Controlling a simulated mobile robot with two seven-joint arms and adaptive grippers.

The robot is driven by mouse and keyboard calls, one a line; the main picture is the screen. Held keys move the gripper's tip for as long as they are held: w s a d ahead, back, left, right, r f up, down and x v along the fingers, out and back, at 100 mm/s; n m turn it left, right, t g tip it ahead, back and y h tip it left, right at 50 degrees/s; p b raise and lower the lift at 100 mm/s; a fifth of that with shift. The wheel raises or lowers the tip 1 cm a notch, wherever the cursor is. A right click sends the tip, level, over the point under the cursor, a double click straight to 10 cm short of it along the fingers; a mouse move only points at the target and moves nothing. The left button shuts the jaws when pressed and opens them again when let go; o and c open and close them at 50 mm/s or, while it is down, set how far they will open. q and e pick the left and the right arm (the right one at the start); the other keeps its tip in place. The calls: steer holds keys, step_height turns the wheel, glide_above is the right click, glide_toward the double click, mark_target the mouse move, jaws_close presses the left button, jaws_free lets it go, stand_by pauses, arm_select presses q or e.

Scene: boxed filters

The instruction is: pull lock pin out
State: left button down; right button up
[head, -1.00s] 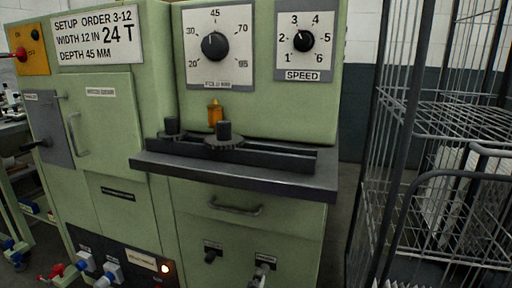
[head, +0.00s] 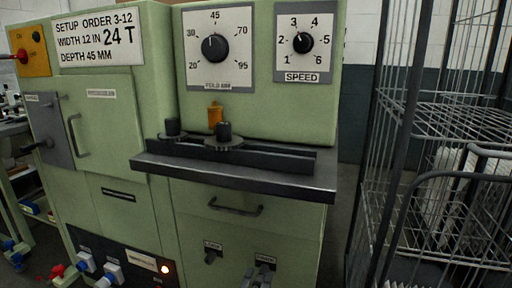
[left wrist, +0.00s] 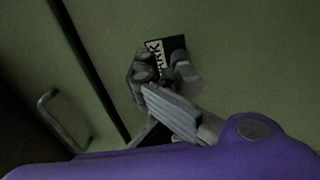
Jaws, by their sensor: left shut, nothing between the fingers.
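In the left wrist view my left gripper (left wrist: 147,76) is shut and empty. Its fingers lie beside a grey cylindrical knob (left wrist: 187,77) and partly cover a label (left wrist: 165,50); contact cannot be told. My right gripper is out of view.
A dark shelf (head: 240,178) with a rail juts out above the panel, with a drawer handle (head: 236,209) below it. A wire cage cart (head: 445,185) stands to the right. Colored valve knobs (head: 85,262) sit at lower left.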

arm_select(q)
steer(key=f, duration=0.1)
steer(key=s+f, duration=0.1)
steer(key=f, duration=0.1)
steer(key=shift+a+f+g, duration=0.1)
steer(key=shift+a+g, duration=0.05)
steer(key=shift+g, duration=0.15)
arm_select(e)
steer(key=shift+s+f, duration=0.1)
arm_select(q)
steer(key=c, duration=1.9)
jaws_free()
steer(key=shift+w, duration=0.1)
steer(key=o, duration=0.9)
steer(key=shift+w+r, duration=0.15)
steer(key=shift+r, duration=0.1)
steer(key=v, duration=1.2)
